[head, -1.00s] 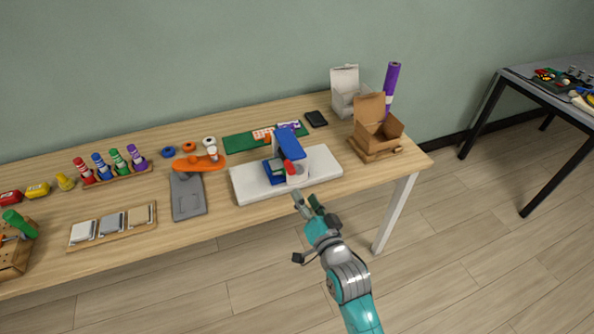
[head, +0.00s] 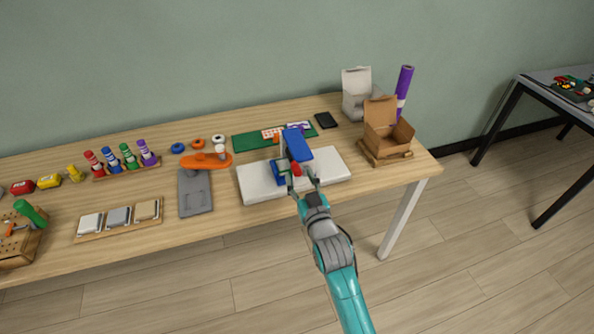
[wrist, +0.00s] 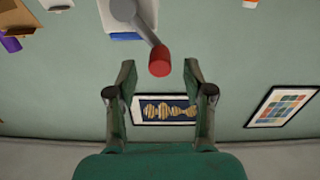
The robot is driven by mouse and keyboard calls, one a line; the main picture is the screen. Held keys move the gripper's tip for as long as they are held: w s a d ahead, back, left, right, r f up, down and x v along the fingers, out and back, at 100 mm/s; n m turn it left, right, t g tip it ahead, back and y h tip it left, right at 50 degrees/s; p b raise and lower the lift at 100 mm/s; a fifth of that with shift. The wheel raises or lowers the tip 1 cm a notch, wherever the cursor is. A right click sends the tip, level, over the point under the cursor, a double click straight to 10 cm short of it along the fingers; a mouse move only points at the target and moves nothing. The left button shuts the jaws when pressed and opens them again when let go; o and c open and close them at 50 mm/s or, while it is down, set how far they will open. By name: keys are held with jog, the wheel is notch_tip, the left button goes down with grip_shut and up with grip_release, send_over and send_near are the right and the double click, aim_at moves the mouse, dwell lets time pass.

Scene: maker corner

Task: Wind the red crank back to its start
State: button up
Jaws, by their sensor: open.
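The red crank knob (wrist: 160,60) sits on the end of a grey crank arm (wrist: 148,30) in the wrist view. It is level with my open fingertips and between their lines, apart from both. In the head view the red knob (head: 296,169) shows on the near side of the blue machine (head: 299,146), which stands on a white slab (head: 258,184). My gripper (head: 304,183) is open and empty there, its fingers around or just short of the knob; the head view does not settle which. The fingers partly hide the crank.
An orange lever piece (head: 206,160) and grey plate (head: 195,192) lie left of the slab. A green mat (head: 246,141) is behind it. An open cardboard box (head: 386,138) stands to the right. The floor before the table is clear.

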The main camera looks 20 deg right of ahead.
aim_at(298, 175)
jog(key=shift+w, duration=1.85)
jog(key=shift+c, duration=0.3)
grip_shut()
